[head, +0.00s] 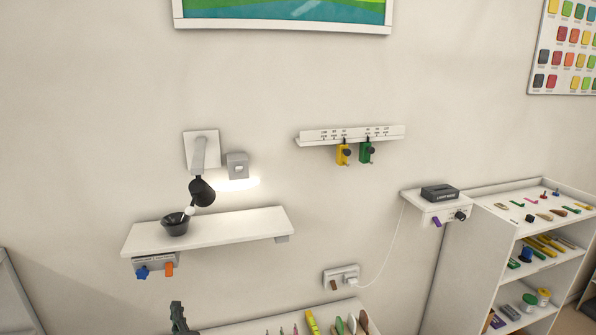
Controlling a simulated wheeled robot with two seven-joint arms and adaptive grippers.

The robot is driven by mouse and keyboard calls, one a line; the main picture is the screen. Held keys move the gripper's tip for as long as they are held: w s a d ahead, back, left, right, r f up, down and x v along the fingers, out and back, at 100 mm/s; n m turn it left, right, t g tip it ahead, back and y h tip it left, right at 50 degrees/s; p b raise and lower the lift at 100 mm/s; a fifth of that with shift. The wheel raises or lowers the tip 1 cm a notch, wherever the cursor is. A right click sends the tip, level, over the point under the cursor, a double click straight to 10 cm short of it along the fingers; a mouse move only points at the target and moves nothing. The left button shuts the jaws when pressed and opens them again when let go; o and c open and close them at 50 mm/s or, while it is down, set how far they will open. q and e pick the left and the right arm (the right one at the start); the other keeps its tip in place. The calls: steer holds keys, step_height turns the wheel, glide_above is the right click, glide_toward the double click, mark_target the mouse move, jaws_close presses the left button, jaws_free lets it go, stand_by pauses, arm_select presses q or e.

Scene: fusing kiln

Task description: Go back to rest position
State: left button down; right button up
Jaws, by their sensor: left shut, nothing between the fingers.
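My left gripper (178,316) shows only as a dark tip at the bottom edge, left of the middle. It is shut and empty. It appears in front of the wall, below the white wall shelf (240,229) and apart from it in the picture. The rest of my left arm is out of frame. My right gripper is not in view.
Yellow and green clips (343,154) hang from a rail. A bench (262,326) with tools lies at the bottom; a shelf unit (465,240) stands right.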

arm_select(q)
steer(key=s+a+f+n+g+h, duration=0.1)
steer(key=s+a+f+n+g, duration=0.15)
steer(key=s+f, duration=0.5)
steer(key=s+a+f+n+g+h, duration=0.15)
steer(key=s+f+n, duration=0.25)
steer(key=f, duration=0.6)
steer(key=s+a+f+n+g+h, duration=0.1)
steer(key=s+a+f+n+g, duration=0.15)
steer(key=s+f, duration=0.45)
steer(key=s+d+f+n+g+h, duration=0.2)
steer(key=s+f+n+g, duration=0.15)
steer(key=s+f, duration=0.45)
steer(key=s+d+f+n+g+h, duration=0.25)
steer(key=s+f+n, duration=0.2)
steer(key=s, duration=0.85)
step_height(320, 180, down, 41)
steer(key=d+g+b, duration=0.1)
steer(key=d+b, duration=0.1)
steer(key=b, duration=1)
steer(key=s+f+g+b, duration=0.1)
steer(key=s+f+b, duration=0.3)
steer(key=s+f, duration=0.6)
steer(key=s+f+b, duration=0.5)
steer(key=s+f, duration=0.5)
steer(key=f, duration=0.8)
steer(key=shift+s+m+g, duration=0.3)
steer(key=shift+m+g, duration=0.05)
steer(key=shift+m, duration=0.05)
